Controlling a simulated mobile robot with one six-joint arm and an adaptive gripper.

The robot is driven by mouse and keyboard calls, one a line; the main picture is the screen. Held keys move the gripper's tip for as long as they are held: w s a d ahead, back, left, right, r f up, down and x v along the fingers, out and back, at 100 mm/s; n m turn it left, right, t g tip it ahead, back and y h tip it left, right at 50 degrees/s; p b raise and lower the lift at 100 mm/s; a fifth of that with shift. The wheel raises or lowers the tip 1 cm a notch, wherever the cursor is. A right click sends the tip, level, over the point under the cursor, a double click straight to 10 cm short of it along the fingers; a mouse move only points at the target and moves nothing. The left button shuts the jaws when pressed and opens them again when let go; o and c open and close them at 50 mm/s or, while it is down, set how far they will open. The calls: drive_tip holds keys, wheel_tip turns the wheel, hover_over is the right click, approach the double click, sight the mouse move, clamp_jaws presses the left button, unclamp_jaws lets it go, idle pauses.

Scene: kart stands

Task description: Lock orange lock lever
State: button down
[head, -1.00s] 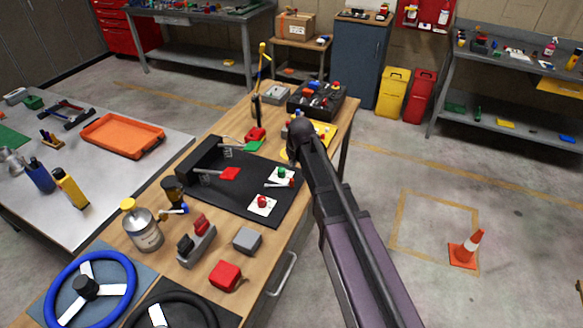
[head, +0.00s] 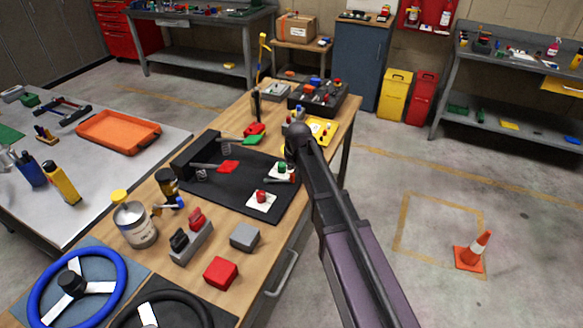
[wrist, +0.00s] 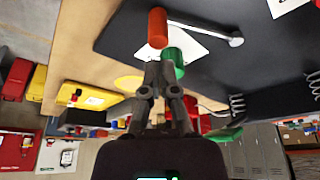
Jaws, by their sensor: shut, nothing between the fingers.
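The orange lock lever shows in the wrist view as an upright-looking orange cylinder grip (wrist: 157,28) on a thin metal arm that runs right to a round pivot on the black board. In the head view its orange end (head: 293,180) lies near the board's right edge, beside a green button (head: 282,168) on a white plate. The green button also shows in the wrist view (wrist: 173,62), close to my fingertips. My gripper (wrist: 162,78) is shut and empty, just short of the orange grip in the picture. In the head view my arm hides its fingers.
The black board (head: 240,195) also carries a red-ended lever (head: 228,167), a green-ended lever (head: 254,141) and a red button (head: 261,197). A grey block (head: 244,237) and a red block (head: 221,272) sit in front.

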drive_tip(key=shift+b+x, duration=0.9)
drive_tip(key=shift+x, duration=0.35)
drive_tip(key=shift+s+d, duration=0.1)
drive_tip(key=shift+d, duration=0.15)
